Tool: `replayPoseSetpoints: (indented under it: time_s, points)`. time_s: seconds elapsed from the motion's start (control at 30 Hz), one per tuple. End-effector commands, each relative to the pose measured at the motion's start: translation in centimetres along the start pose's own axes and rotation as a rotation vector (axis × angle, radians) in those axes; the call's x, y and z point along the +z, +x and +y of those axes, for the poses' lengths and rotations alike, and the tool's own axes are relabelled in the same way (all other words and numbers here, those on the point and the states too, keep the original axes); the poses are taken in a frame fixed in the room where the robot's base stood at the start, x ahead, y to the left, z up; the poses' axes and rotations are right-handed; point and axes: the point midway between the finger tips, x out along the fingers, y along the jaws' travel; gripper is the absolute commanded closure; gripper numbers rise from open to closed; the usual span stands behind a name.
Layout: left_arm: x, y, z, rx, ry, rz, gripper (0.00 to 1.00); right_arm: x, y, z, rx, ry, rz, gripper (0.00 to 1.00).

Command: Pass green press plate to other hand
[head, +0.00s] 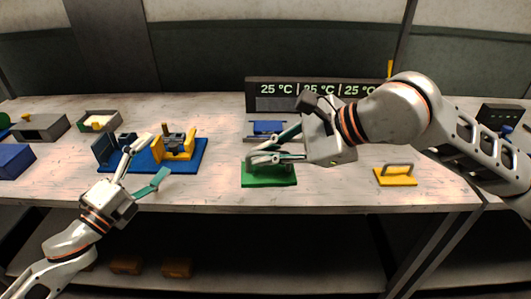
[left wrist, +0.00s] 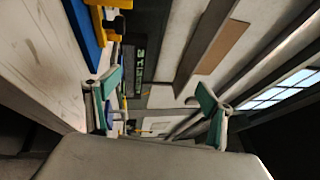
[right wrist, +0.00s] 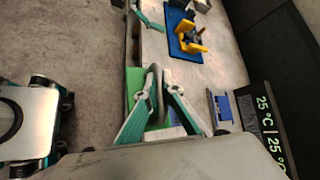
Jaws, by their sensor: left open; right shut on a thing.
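The green press plate (head: 268,176) is at the front middle of the bench in the head view. It has a raised grey handle, which shows in the right wrist view between the fingers, with the green plate (right wrist: 134,84) beside it. My right gripper (head: 264,158) is shut on that handle and partly hides the plate. I cannot tell whether the plate touches the bench. My left gripper (head: 150,172) is open and empty, left of the plate, near the front edge by the blue fixture. In the left wrist view its fingers (left wrist: 160,105) are wide apart.
A blue base with yellow brackets (head: 180,148) stands behind my left gripper. A blue-topped block (head: 267,128) is behind the green plate, before the temperature display (head: 262,90). A yellow plate with a handle (head: 396,176) lies to the right. Bare bench separates these things.

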Motion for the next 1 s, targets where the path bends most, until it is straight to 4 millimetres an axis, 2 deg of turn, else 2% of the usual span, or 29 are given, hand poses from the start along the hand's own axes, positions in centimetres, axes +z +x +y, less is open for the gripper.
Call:
replayPoseSetpoints:
  time_s: [0.03, 0.23, 0.37, 0.47, 0.57, 0.73, 0.87, 1.0]
  points:
    - [0.9, -1.9, 0.8, 0.04, -0.072, -0.045, 0.18, 0.1, -0.1, -0.2, -0.004, -0.002, -0.002, 1.0]
    - [3.8, -8.1, 2.7, 0.165, -0.341, -0.222, 0.18, 0.1, -0.1, -0.2, -0.004, -0.002, -0.002, 1.0]
    - [4.5, -11.9, 4.5, 0.241, -0.5, -0.329, 0.18, 0.1, -0.1, -0.2, -0.004, -0.002, -0.002, 1.0]
    - [4.4, -14.3, 7.4, 0.289, -0.618, -0.401, 0.18, 0.1, -0.1, -0.1, -0.004, -0.002, -0.002, 1.0]
    - [3.5, -16.0, 10.7, 0.324, -0.717, -0.452, 0.18, 0.1, -0.1, -0.1, -0.004, -0.002, -0.002, 1.0]
    - [0.6, -18.7, 16.9, 0.381, -0.882, -0.526, 0.18, 0.1, -0.1, -0.1, -0.004, -0.002, -0.002, 1.0]
    - [-2.9, -20.7, 21.4, 0.426, -1.015, -0.58, 0.18, 0.1, -0.1, -0.1, -0.004, -0.002, -0.002, 1.0]
    - [-7.3, -22.6, 25.7, 0.469, -1.158, -0.633, 0.18, 0.1, -0.1, -0.1, -0.004, -0.002, -0.002, 1.0]
